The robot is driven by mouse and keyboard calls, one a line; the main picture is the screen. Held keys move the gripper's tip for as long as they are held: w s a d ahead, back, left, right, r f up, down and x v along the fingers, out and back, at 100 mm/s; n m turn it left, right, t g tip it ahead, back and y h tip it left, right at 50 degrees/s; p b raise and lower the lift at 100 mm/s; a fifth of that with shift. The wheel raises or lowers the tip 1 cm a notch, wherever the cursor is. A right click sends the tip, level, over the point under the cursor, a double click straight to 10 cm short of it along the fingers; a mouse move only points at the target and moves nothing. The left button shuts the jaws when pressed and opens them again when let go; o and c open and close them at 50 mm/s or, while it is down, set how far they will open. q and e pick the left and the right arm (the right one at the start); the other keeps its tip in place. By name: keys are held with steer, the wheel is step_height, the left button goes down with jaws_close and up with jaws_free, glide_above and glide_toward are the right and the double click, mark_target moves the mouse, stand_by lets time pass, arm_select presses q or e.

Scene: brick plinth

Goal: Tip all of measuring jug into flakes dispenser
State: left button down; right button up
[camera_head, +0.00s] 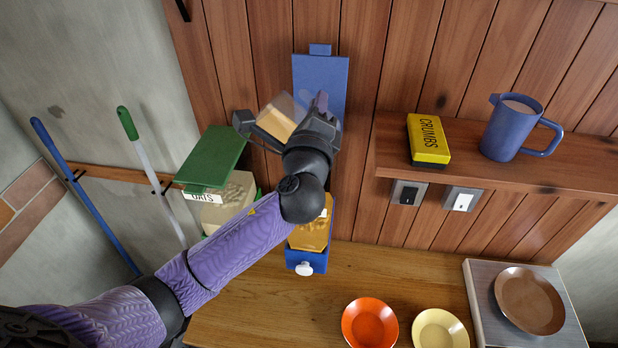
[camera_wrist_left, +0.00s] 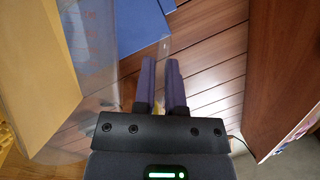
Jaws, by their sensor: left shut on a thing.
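The measuring jug (camera_head: 279,116) is clear, with a tan load inside. It is tilted, high in front of the raised blue lid (camera_head: 321,78) of the flakes dispenser (camera_head: 306,256). My left gripper (camera_head: 318,108) is shut on the jug, and its arm hides part of the jug and the dispenser's mouth. In the left wrist view the jug's clear wall with faint red marks (camera_wrist_left: 92,45) is left of the fingers (camera_wrist_left: 160,75). The tan load shows at the far left. Flakes show in the dispenser's lower front, above a white knob. My right gripper is out of view.
An oats bin (camera_head: 228,205) with a raised green lid stands at left. A shelf (camera_head: 465,150) at right holds a crumbs box (camera_head: 428,139) and a blue jug (camera_head: 508,130). Two bowls (camera_head: 370,325) (camera_head: 440,330) and a brown plate (camera_head: 529,300) on a grey slab are at lower right.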

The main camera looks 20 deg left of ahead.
arm_select(q)
steer(key=shift+s+d+f+m, duration=0.1)
steer(key=shift+d+f+m, duration=0.05)
steer(key=shift+d+m, duration=0.6)
stand_by(0.4)
steer(key=shift+s+d+f+m+t+h+b, duration=0.1)
steer(key=shift+d+f+m+t+h+b, duration=0.15)
steer(key=shift+d+m, duration=0.25)
steer(key=shift+d+f+m+t+h+b, duration=0.2)
steer(key=shift+d+m+b, duration=0.1)
steer(key=shift+d+m, duration=0.15)
steer(key=shift+s+d+f+m+t+h+b, duration=0.1)
steer(key=shift+d+f+m+t+h+b, duration=0.15)
steer(key=shift+d+m, duration=0.2)
stand_by(1.4)
steer(key=shift+r, duration=0.15)
stand_by(0.6)
